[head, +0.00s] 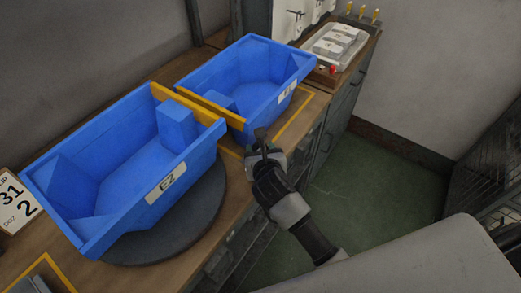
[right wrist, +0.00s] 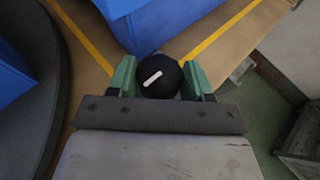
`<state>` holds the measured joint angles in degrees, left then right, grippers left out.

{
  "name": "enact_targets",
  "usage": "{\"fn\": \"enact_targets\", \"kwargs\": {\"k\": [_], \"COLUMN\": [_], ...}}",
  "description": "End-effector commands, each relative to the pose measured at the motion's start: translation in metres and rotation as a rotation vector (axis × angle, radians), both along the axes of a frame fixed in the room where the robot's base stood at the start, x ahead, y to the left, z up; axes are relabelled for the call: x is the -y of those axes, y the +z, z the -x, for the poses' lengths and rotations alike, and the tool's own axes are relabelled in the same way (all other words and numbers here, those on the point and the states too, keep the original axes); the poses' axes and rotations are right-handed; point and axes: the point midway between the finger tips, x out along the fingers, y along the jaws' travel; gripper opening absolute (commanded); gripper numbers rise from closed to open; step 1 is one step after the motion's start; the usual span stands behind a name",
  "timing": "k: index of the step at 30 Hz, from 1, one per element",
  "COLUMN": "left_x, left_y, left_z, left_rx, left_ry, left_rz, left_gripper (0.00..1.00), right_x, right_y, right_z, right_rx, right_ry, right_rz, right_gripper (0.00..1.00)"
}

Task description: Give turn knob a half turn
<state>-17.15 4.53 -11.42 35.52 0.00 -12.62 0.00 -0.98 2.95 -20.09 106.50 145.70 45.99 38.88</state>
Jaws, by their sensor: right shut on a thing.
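The turn knob (right wrist: 160,76) is a round black knob with a white line mark, seen in the right wrist view. The white line lies slanted, its right end higher. My right gripper (right wrist: 160,82) has its green fingers on either side of the knob and is shut on it. In the head view my right gripper (head: 262,143) is at the front edge of the wooden bench, beside the blue bins. The knob is mostly hidden by the gripper there. My left gripper is not in view.
A large blue bin marked E2 (head: 102,210) stands on a dark round turntable (head: 190,226). A second blue bin (head: 283,75) stands behind it on the bench (head: 312,108). A tray of white items (head: 338,42) is at the back.

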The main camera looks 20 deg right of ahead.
Motion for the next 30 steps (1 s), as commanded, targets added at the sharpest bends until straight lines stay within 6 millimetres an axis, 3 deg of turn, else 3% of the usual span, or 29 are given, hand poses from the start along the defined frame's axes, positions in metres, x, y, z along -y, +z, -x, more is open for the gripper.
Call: {"fn": "enact_targets", "kwargs": {"k": [5,11,24,30], "left_x": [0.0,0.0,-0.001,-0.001], "left_y": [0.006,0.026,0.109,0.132], "left_z": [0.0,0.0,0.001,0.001], "left_rx": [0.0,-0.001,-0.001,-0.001], "left_ry": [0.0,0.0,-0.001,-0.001], "left_rz": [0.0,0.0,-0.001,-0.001], "left_gripper": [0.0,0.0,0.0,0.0], "right_x": [0.001,0.002,0.008,0.009], "right_y": [0.002,0.005,0.01,0.006], "right_z": [0.0,0.0,-0.001,-0.003], "right_rx": [-0.001,-0.003,-0.005,-0.003], "right_ry": [0.017,0.096,0.472,0.66], "right_rz": [0.002,0.005,0.012,0.01], "right_gripper": [0.26,0.26,0.26,0.26]}}
